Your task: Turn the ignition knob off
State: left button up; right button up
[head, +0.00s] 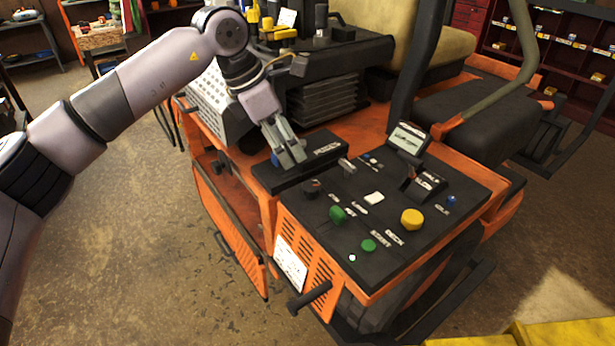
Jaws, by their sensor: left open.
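The mower's black control panel (385,230) holds several controls. A green knob (337,214) is at its left, next to small white lettering that seems to read on and off. A black knob (312,186) is behind it and a flat green button (368,245) is in front. I cannot tell for certain which one is the ignition knob. My left gripper (290,156) is open, pointing down over the raised black box (300,167) behind the panel, apart from the knobs. Its fingers partly cover a blue part on that box. My right gripper is not in view.
A yellow knob (412,218), a red-marked lever (412,174) and a tilted display (408,139) stand on the panel. An orange side door (228,222) hangs open at left. Space above the panel's front is clear.

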aim_at(310, 186)
pick_arm(q)
jog(key=p+x, duration=0.3)
jog(key=x, duration=0.8)
jog(key=shift+d+r+p, duration=0.1)
jog(key=shift+p, duration=0.2)
jog(key=shift+d+f, duration=0.15)
jog(key=shift+f, duration=0.35)
jog(key=c, duration=1.1)
